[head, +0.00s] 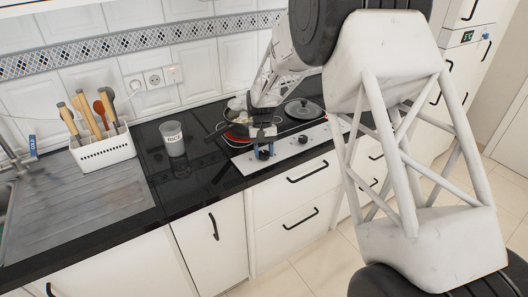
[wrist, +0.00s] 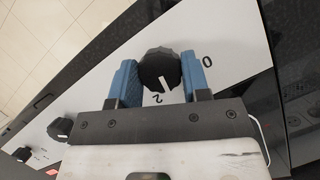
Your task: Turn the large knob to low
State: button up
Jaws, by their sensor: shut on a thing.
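A black stove knob (wrist: 157,68) with a white pointer mark sits between the two blue fingers of my gripper (wrist: 160,75) in the wrist view. My gripper is shut on this knob. The pointer mark faces down and slightly right in the picture, near the printed 2 and away from the 0 at the right. In the head view my gripper (head: 264,142) is at the left end of the hob's white control strip (head: 288,147), with the dark knob (head: 264,154) at its fingertips.
More knobs (wrist: 60,128) sit along the strip to the left in the wrist view. A cup marked RICE (head: 173,138) and a white utensil holder (head: 104,151) stand left on the counter. A red-rimmed pan is partly hidden behind my gripper.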

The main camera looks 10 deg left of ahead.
jog(key=n+h, duration=0.1)
jog(key=n, duration=0.2)
jog(key=shift+a+n+t, duration=0.1)
jog(key=shift+n+t, duration=0.2)
jog(key=shift+t, duration=0.1)
jog(key=o, duration=0.9)
jog(key=shift+o, duration=0.2)
jog(key=shift+r, duration=0.15)
jog(key=v, duration=0.7)
jog(key=shift+a+r, duration=0.15)
jog(key=shift+r, duration=0.05)
jog(key=shift+w, duration=0.15)
